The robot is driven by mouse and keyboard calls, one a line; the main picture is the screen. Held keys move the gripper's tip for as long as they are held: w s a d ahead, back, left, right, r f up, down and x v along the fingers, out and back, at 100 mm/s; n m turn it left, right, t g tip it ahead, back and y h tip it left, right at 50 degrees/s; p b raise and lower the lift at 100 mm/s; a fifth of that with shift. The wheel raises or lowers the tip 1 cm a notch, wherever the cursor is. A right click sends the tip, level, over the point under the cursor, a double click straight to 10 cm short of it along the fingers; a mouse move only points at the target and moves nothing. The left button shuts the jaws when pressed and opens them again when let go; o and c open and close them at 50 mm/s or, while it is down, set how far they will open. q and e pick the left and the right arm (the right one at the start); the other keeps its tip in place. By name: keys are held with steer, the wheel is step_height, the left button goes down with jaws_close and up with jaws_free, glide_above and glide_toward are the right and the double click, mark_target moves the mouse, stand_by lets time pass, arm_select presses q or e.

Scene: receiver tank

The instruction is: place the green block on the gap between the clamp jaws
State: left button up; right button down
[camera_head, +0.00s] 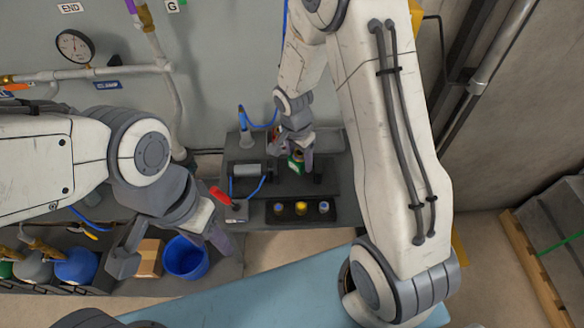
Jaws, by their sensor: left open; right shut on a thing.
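A small green block (296,164) shows between the fingers of my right gripper (293,153), which is shut on it and held over the dark bench fixture. The clamp (250,171), a dark grey device with a cylinder and blue hose, lies just left of and below the block. The gap between its jaws is partly hidden by my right gripper, and I cannot tell whether the block touches it.
A dark tray (265,216) with several coloured round pieces sits in front of the clamp. A blue bucket (184,257) and a cardboard box (149,257) stand lower left. A gauge (75,46) and pipes line the back wall.

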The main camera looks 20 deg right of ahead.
mark_target(298, 176)
steer(key=shift+w+a+f, duration=0.1)
steer(key=shift+a+f, duration=0.05)
steer(key=shift+f, duration=0.15)
steer(key=shift+f+b, duration=1.5)
steer(key=shift+f, duration=0.5)
steer(key=shift+c, duration=2)
jaws_free()
